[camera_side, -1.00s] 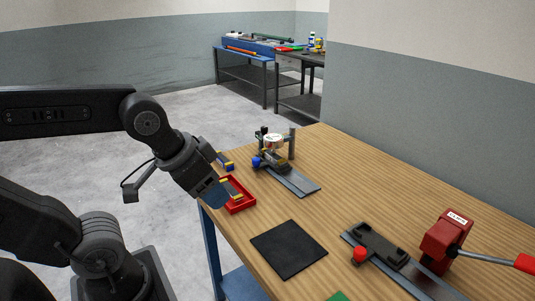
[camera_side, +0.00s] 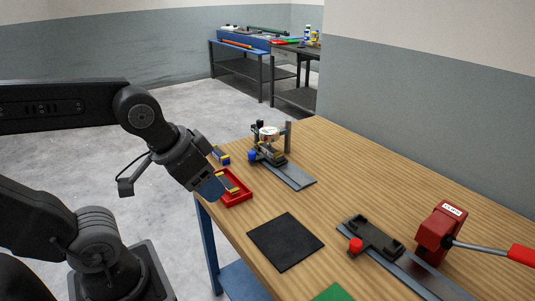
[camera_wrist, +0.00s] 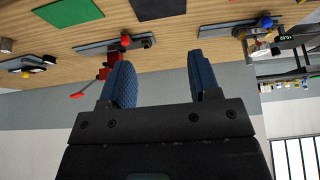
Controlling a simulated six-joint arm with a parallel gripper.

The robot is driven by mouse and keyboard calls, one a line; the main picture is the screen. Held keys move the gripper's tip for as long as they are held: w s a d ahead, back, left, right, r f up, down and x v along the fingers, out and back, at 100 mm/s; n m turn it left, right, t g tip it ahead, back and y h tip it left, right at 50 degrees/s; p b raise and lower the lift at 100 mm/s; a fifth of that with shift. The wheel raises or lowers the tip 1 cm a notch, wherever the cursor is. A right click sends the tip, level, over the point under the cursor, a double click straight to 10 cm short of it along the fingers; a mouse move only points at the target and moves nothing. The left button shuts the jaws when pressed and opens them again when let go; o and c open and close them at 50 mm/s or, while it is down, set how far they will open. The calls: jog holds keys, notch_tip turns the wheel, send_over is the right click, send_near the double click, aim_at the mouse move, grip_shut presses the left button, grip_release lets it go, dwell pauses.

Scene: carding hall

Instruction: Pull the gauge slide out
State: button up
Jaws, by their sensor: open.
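The gauge slide appears to be the dark carriage with a blue knob (camera_side: 253,156) on a grey rail (camera_side: 294,177), under a gauge stand with a white round face (camera_side: 268,133). In the wrist view, the blue knob (camera_wrist: 266,22) and its rail (camera_wrist: 228,30) show at the upper right. My gripper (camera_side: 222,186) is near the table's left edge by a red tray, apart from the slide. In the wrist view my gripper (camera_wrist: 160,72) has its blue fingers spread, with nothing between them.
A second rail carries a dark block with a red knob (camera_side: 355,245), beside a red lever fixture (camera_side: 438,229). A green mat (camera_side: 333,293) is at the front. Bare wood lies at back right.

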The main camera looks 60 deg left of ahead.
jog(key=n+g+y, duration=0.2)
jog(key=n+y, duration=0.1)
jog(key=n, duration=0.6)
send_over(252, 152)
jog(key=s+d, duration=0.4)
notch_tip(252, 152, down, 9)
jog(key=x, duration=1.3)
jog(key=shift+a+f, duration=0.15)
jog(key=shift+a, duration=0.2)
jog(key=shift+c, duration=0.2)
grip_shut()
